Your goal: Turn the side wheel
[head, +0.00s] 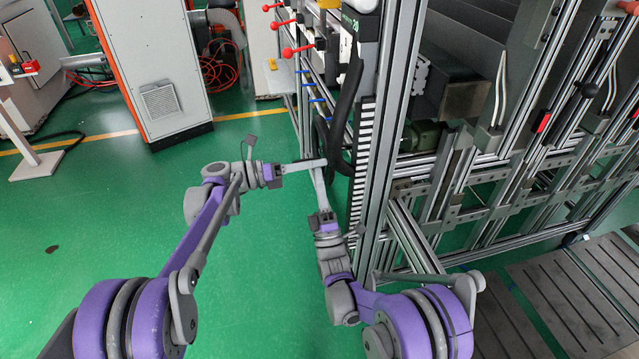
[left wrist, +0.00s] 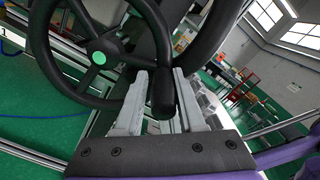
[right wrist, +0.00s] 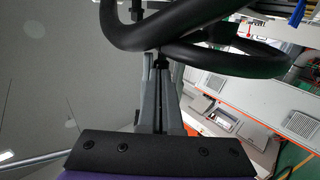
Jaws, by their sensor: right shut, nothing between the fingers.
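The side wheel (head: 345,112) is a dark ring on the frame's side, seen nearly edge-on in the head view. In the left wrist view the wheel (left wrist: 60,100) shows spokes, a green-centred hub (left wrist: 99,57) and a black handle (left wrist: 163,92). My left gripper (head: 322,163) is by the wheel's lower part. In the left wrist view the left gripper (left wrist: 161,72) has its fingers apart on either side of the handle, with narrow gaps. My right gripper (head: 317,166) is close beside it. In the right wrist view the right gripper (right wrist: 158,62) is shut and empty, its tips near a dark curved rim (right wrist: 225,60).
A metal profile frame (head: 385,120) stands right behind the wheel. Red levers (head: 290,50) stick out above. An orange-and-white cabinet (head: 155,70) stands at the back left.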

